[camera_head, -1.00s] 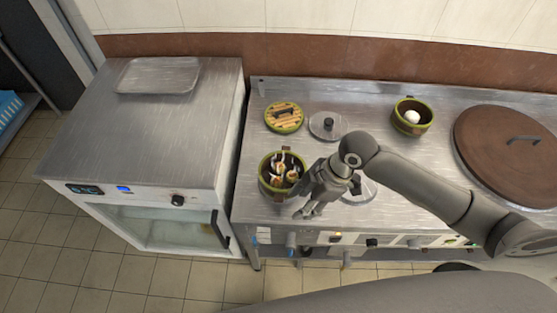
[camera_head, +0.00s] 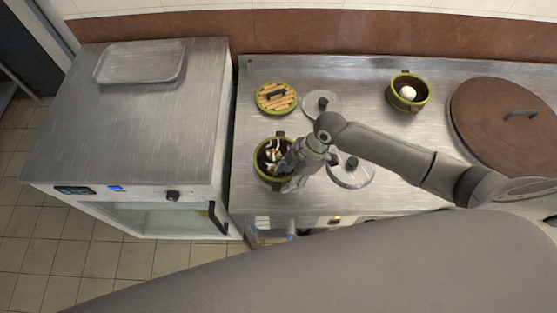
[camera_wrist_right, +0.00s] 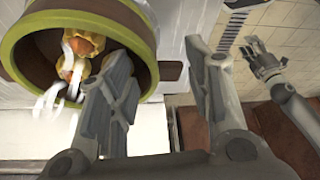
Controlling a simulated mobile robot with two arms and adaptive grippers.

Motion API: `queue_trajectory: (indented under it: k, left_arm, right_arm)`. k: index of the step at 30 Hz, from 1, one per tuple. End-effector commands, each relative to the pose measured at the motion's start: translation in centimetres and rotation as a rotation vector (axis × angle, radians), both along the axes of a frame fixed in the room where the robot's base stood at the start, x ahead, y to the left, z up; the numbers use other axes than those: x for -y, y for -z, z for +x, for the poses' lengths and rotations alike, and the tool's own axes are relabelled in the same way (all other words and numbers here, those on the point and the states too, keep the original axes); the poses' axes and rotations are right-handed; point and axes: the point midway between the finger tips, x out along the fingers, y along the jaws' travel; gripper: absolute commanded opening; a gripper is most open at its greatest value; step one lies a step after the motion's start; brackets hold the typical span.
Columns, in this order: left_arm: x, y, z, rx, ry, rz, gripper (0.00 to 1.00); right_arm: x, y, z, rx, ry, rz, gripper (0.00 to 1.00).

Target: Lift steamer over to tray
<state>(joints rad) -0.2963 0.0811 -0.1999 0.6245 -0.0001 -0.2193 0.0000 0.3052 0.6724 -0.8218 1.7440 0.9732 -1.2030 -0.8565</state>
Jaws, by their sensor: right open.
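The steamer (camera_head: 262,176) is a round brown pot with green bands and food inside, at the front left of the steel counter. In the right wrist view the steamer (camera_wrist_right: 145,38) fills the upper left. My right gripper (camera_head: 288,182) is at its right front side in the head view. In the wrist view the gripper (camera_wrist_right: 165,75) is open, and a brown handle-like block shows between its fingers; I cannot tell whether they touch it. The metal tray (camera_head: 140,78) lies empty on the cabinet at the left. My left gripper (camera_wrist_right: 262,62) shows small in the wrist view.
A slatted round lid (camera_head: 290,103) and glass lids (camera_head: 308,112) lie near the steamer. Another pot (camera_head: 407,106) with a white ball stands behind right. A large brown lid (camera_head: 500,130) is at the far right. A narrow gap separates counter and cabinet (camera_head: 130,140).

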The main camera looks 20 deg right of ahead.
Motion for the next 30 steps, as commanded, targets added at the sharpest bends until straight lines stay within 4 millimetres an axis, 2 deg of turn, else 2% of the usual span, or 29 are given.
queue_trajectory:
  k: [1, 4, 9, 15, 24, 30]
  left_arm:
    - [0.1, -0.7, 0.9, 0.014, 0.000, -0.002, 0.40]
    - [0.1, -0.7, 1.4, 0.022, 0.000, -0.003, 0.40]
    - [0.0, -0.7, 0.3, 0.003, 0.000, 0.000, 0.40]
    - [-0.1, -0.6, -1.3, -0.020, 0.000, 0.002, 0.40]
    - [-0.1, -0.6, -1.1, -0.018, 0.000, 0.002, 0.40]
    - [0.0, -0.6, -0.4, -0.007, 0.000, 0.001, 0.40]
  right_arm:
    - [-0.3, 0.4, -0.2, -0.004, 0.000, 0.000, 0.46]
    - [-0.8, 1.6, -0.1, -0.002, 0.000, 0.001, 0.46]
    - [-1.0, 2.4, 0.0, 0.001, -0.001, 0.000, 0.46]
    - [-1.0, 2.5, 0.0, 0.000, -0.001, 0.000, 0.46]
    - [-1.0, 2.5, 0.0, 0.001, -0.001, 0.000, 0.10]
    - [-1.0, 2.4, 0.1, 0.004, -0.001, 0.001, 0.10]
